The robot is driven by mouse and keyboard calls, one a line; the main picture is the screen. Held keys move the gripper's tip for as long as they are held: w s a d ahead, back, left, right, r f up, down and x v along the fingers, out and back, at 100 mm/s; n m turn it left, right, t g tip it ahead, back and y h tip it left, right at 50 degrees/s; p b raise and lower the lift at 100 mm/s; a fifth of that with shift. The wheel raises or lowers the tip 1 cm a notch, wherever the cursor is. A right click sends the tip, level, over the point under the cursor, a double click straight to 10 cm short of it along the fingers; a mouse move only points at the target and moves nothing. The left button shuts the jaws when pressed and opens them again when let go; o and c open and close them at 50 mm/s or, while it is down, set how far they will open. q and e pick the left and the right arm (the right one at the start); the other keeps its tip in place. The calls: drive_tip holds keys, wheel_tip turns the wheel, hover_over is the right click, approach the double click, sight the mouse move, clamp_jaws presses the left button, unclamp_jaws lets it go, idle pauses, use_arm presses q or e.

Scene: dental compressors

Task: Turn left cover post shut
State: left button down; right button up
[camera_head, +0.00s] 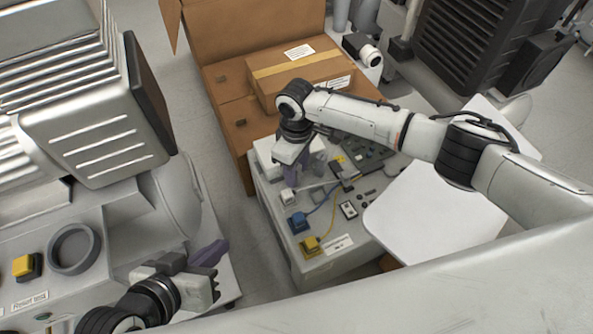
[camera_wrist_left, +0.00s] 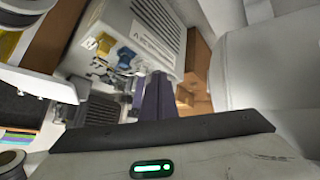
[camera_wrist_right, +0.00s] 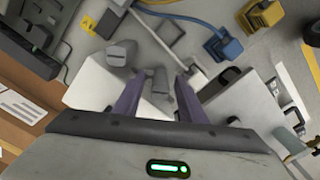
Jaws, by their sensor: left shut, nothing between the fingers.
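A white block-like part (camera_wrist_right: 95,85) with a grey post or knob (camera_wrist_right: 122,53) stands near my right gripper in the right wrist view. A second grey stub (camera_wrist_right: 159,79) shows between the right fingertips; I cannot tell whether they touch it. I cannot tell for sure which is the left cover post. My right gripper (camera_head: 291,174) points down over the grey control bench, its purple fingers (camera_wrist_right: 158,92) apart. My left gripper (camera_head: 218,262) is at the lower left in the head view. Its purple fingers (camera_wrist_left: 155,97) are together and empty, away from the posts.
The bench panel (camera_head: 308,264) carries a blue connector (camera_head: 298,222), a yellow connector (camera_head: 310,246) and cables. A white board (camera_head: 435,215) lies to the right. Cardboard boxes (camera_head: 300,75) stand behind. A large machine with a yellow button (camera_head: 25,267) fills the left.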

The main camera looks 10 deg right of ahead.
drive_tip(key=shift+c, duration=0.3)
clamp_jaws()
use_arm(q)
drive_tip(key=shift+r, duration=0.1)
